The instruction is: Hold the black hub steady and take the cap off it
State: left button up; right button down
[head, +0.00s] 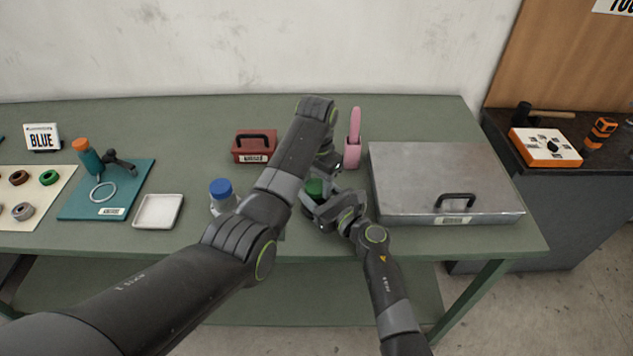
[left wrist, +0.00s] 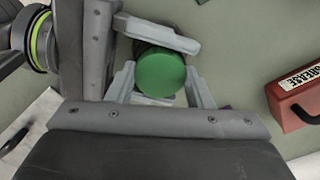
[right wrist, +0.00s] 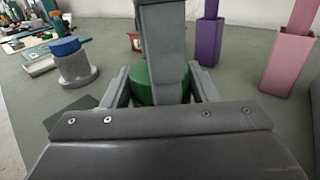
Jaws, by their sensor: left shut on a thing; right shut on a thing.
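The green cap (head: 315,187) sits at the table's front middle, with part of the black hub (left wrist: 150,47) showing as a dark edge beside it in the left wrist view. My left gripper (left wrist: 163,88) comes down from above and is shut with its fingers on either side of the cap. My right gripper (head: 322,208) comes in low from the front and is shut around the hub. In the right wrist view the cap (right wrist: 160,84) shows behind a left finger. Most of the hub is hidden by the grippers, and I cannot tell whether the cap has lifted.
A grey hub with a blue cap (head: 221,188) stands to the left. A red grease box (head: 255,147) and a pink holder (head: 352,153) stand behind. A large metal case (head: 440,180) is at the right. A white tray (head: 158,211) and teal mat (head: 130,180) lie further left.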

pick_arm(q)
jog(key=shift+n, duration=1.2)
jog(key=o, duration=1.1)
jog(key=shift+r, duration=2.3)
jog(key=shift+c, duration=0.4)
notch_tip(320, 180, up, 3)
jog(key=m, duration=0.3)
jog(key=shift+f, duration=3.8)
